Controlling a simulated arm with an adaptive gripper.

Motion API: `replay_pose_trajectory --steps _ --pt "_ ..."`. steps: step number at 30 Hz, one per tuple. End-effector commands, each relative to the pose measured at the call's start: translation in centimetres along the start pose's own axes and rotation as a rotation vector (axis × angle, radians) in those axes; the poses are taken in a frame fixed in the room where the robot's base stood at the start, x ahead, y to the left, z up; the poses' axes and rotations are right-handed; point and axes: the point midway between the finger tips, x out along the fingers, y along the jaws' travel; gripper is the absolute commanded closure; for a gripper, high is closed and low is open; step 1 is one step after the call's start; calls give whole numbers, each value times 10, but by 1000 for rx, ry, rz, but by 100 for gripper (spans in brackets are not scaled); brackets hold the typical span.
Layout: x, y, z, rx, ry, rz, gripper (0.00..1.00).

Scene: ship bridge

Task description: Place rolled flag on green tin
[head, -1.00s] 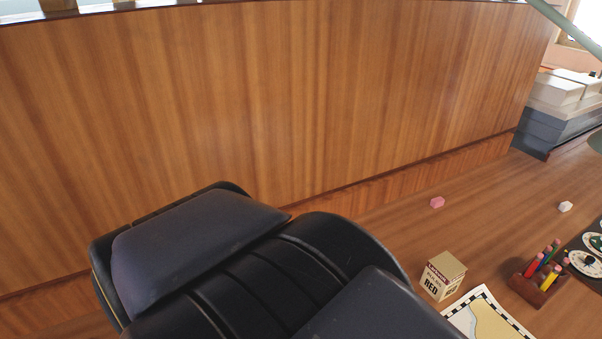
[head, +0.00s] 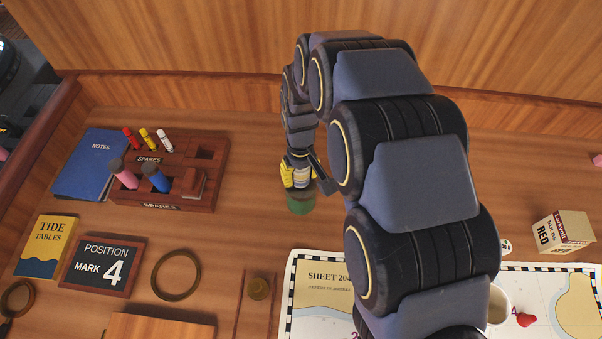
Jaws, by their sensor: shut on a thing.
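My gripper (head: 299,172) is left of the picture's centre in the head view, reaching down toward the table. It is shut on a small pale thing with a white and yellowish look, which I take to be the rolled flag (head: 301,179); the fingers hide much of it. The green tin (head: 300,204) is directly below the gripper, on the wooden table. The held flag overlaps the tin's top in this view. I cannot tell whether the two touch or a small gap is between them.
A wooden spares rack (head: 190,190) with coloured rolls stands left, beside a blue notes book (head: 92,165). A position sign (head: 104,266), a ring (head: 176,275) and a chart (head: 318,302) lie nearer. A bulb box (head: 563,231) stands right. Bare table surrounds the tin's left side.

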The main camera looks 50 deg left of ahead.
Motion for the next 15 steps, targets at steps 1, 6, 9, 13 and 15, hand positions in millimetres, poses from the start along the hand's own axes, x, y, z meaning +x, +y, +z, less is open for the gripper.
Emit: replay_pose_trajectory --steps 1,6,9,13,15 --pt "7 0 1 -1 -5 -1 90" --pt "8 0 0 0 -2 0 90" --pt "8 0 0 0 -2 0 90" --pt "11 0 0 0 -2 0 53" --pt "11 0 0 0 -2 0 37"
